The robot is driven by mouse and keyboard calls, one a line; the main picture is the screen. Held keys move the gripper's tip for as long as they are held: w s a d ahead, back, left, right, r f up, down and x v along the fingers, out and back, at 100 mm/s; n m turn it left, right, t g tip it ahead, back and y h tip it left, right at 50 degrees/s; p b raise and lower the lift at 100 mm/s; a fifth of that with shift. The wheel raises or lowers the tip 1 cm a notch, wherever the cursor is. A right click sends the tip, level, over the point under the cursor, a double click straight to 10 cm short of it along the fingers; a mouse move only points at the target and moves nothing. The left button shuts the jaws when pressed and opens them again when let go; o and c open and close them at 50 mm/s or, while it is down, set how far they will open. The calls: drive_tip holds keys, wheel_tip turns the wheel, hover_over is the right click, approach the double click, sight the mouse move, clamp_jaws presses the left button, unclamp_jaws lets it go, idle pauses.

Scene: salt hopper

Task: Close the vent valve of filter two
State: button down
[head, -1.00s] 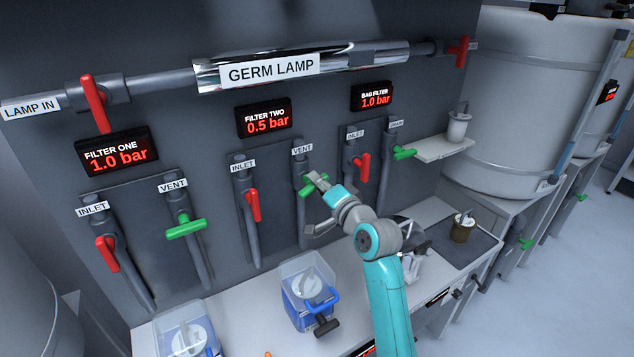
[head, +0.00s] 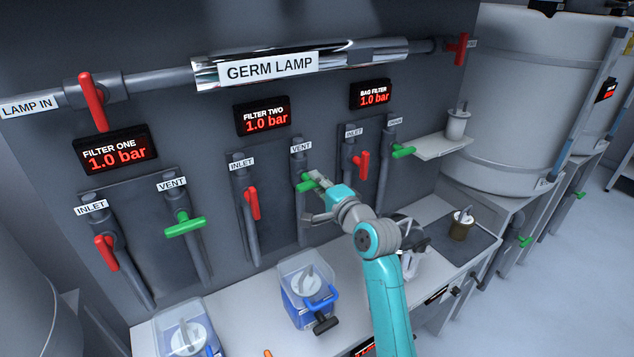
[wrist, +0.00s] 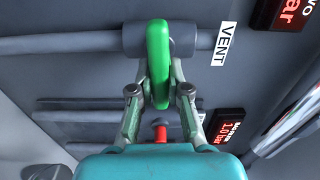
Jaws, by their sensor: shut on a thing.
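The green vent handle of filter two (head: 305,184) sits on the pipe under the VENT label, right of the red inlet handle (head: 253,204). My gripper (head: 317,181) is at the handle's right end. In the wrist view the green handle (wrist: 158,50) stands between the two fingers of my gripper (wrist: 159,73), which are shut on it. There the handle lies across the grey pipe (wrist: 195,39). The filter two display (head: 264,119) reads 1.0 bar. The handle's far side is hidden.
Bag filter's red inlet handle (head: 363,165) and green drain handle (head: 403,152) are close to the right. Filter one's green vent handle (head: 185,227) is to the left. A blue container (head: 309,292) stands on the bench below.

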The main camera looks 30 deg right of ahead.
drive_tip(key=c, duration=1.1)
unclamp_jaws()
drive_tip(key=s, duration=1.2)
